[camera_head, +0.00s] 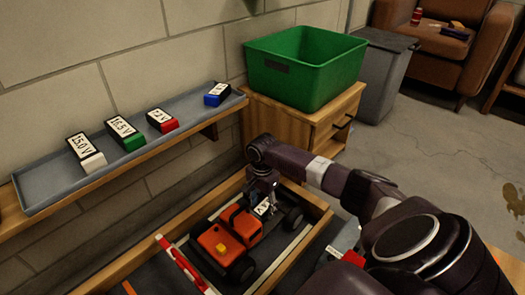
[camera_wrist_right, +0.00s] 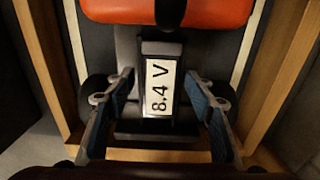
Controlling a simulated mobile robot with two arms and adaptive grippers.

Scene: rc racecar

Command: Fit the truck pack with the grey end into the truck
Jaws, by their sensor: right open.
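The orange truck (camera_head: 228,236) with black wheels stands in a wood-edged tray (camera_head: 287,262). Its orange body also shows at the top of the wrist view (camera_wrist_right: 165,10). A dark pack with a white "8.4 V" label (camera_wrist_right: 160,90) lies at the truck, behind the orange body; its end towards the body looks greyish. I cannot tell whether it is fully seated. My right gripper (camera_head: 264,192) is over this pack. In the wrist view its open fingers (camera_wrist_right: 163,92) stand on either side of the pack, with gaps. My left gripper is not in view.
A grey wall shelf (camera_head: 50,184) holds several packs with white (camera_head: 92,160), green (camera_head: 131,141), red (camera_head: 167,126) and blue (camera_head: 213,99) ends. A green bin (camera_head: 305,65) stands on a wooden cabinet (camera_head: 290,113). A red-and-white bar (camera_head: 178,262) is left of the truck.

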